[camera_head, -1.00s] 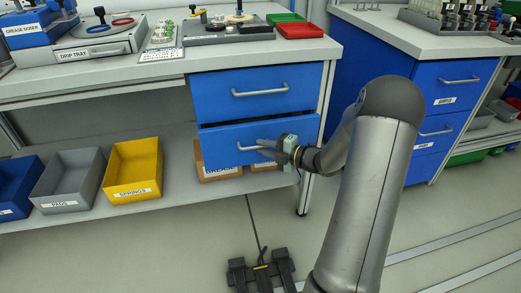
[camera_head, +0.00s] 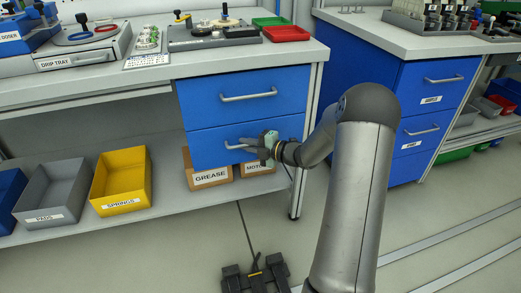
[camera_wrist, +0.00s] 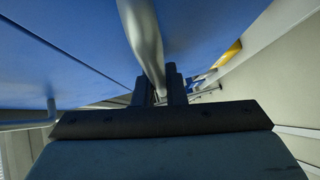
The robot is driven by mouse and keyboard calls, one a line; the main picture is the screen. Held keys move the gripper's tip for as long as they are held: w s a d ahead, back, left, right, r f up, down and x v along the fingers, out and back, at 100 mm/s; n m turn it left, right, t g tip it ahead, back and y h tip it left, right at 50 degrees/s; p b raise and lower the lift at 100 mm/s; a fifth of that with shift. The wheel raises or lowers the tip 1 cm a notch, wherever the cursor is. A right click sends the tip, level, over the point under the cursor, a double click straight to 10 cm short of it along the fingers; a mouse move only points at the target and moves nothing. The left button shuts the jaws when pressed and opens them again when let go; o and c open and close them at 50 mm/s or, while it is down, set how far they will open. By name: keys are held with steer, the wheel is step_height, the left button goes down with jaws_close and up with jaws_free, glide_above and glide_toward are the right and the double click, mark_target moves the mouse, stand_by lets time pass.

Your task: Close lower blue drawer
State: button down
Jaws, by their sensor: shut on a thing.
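The lower blue drawer (camera_head: 207,152) is in the bench's left drawer unit, under the upper blue drawer (camera_head: 215,110). Its front looks about flush with the upper one; a small remaining gap cannot be judged. My gripper (camera_head: 253,146) is at its silver bar handle (camera_head: 236,146), on the handle's right part. In the wrist view, the handle (camera_wrist: 143,35) runs between the two dark fingers (camera_wrist: 160,88), which are shut on it. The blue drawer face (camera_wrist: 215,35) lies close beside it. My gripper hides the handle's right end.
Grease (camera_head: 210,176) and motor boxes stand on the shelf below the drawer. A yellow springs bin (camera_head: 121,180) and grey pads bin (camera_head: 52,192) stand left. Another blue drawer cabinet (camera_head: 405,150) is right, behind my arm.

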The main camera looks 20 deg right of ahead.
steer(key=shift+w+d, duration=0.15)
steer(key=shift+w, duration=0.15)
steer(key=shift+r, duration=0.1)
steer(key=c, duration=1.8)
jaws_free()
steer(key=shift+w, duration=0.1)
steer(key=shift+o, duration=0.2)
steer(key=p+v, duration=0.4)
steer(key=v, duration=1.3)
steer(key=shift+s, duration=0.35)
